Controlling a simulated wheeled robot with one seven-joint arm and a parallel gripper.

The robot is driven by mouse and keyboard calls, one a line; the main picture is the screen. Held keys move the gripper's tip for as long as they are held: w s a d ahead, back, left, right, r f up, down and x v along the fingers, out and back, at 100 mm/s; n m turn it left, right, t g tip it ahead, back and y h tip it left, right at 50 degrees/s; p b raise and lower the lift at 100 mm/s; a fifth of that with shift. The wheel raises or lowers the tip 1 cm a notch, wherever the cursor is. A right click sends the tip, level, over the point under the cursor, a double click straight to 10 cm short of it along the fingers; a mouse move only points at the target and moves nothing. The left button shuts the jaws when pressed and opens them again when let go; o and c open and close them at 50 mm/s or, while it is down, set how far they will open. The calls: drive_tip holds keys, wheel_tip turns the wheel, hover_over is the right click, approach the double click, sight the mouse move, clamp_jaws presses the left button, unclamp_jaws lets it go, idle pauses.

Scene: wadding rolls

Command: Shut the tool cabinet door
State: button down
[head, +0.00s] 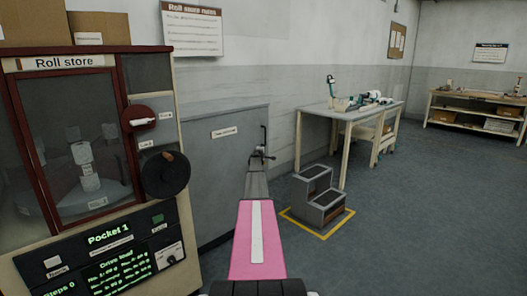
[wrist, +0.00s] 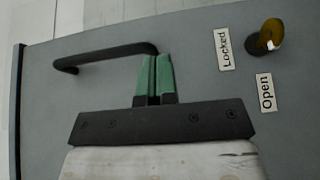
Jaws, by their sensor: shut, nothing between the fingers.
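The grey tool cabinet (head: 225,165) stands against the wall just right of the roll store, with a small label on the panel facing me. My arm reaches forward along its right edge. My gripper (head: 262,155) is at that edge, beside a black handle (head: 264,135). In the wrist view the grey door (wrist: 110,95) fills most of the picture. Its black bar handle (wrist: 110,52) ends at the green fingers of my gripper (wrist: 154,62), which are closed together. I cannot tell whether they touch the handle or how far the door stands open.
A brass lock knob (wrist: 270,35) sits by "Locked" and "Open" labels. The roll store (head: 85,150) stands close at left. A grey step stool (head: 322,195) stands on a yellow-outlined floor patch near my arm, before a workbench (head: 350,113). The floor at right is clear.

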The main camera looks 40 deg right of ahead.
drive_tip(key=s+d, duration=0.1)
drive_tip(key=s, duration=0.9)
drive_tip(key=s+a+f+m+g+y, duration=0.1)
drive_tip(key=s+a+f+m+g, duration=0.3)
drive_tip(key=a, duration=1.1)
drive_tip(key=s+a+f+m+y, duration=0.1)
drive_tip(key=s+a, duration=0.6)
drive_tip(key=a, duration=0.7)
drive_tip(key=s+a+f+m+g+y, duration=0.25)
drive_tip(key=s+a, duration=0.25)
drive_tip(key=a, duration=1)
drive_tip(key=s+a+f+g+y, duration=0.1)
drive_tip(key=s+a+y, duration=0.2)
drive_tip(key=s+a, duration=0.7)
drive_tip(key=s+a+f+g+y, duration=0.1)
drive_tip(key=s+a+g+y, duration=0.1)
drive_tip(key=s+a, duration=0.8)
drive_tip(key=s+a+f+g+y, duration=0.1)
drive_tip(key=s+a+y, duration=0.4)
drive_tip(key=s+a, duration=0.5)
drive_tip(key=a+f, duration=0.1)
drive_tip(key=a, duration=0.8)
drive_tip(key=shift+a, duration=0.15)
drive_tip(key=shift+g, duration=0.25)
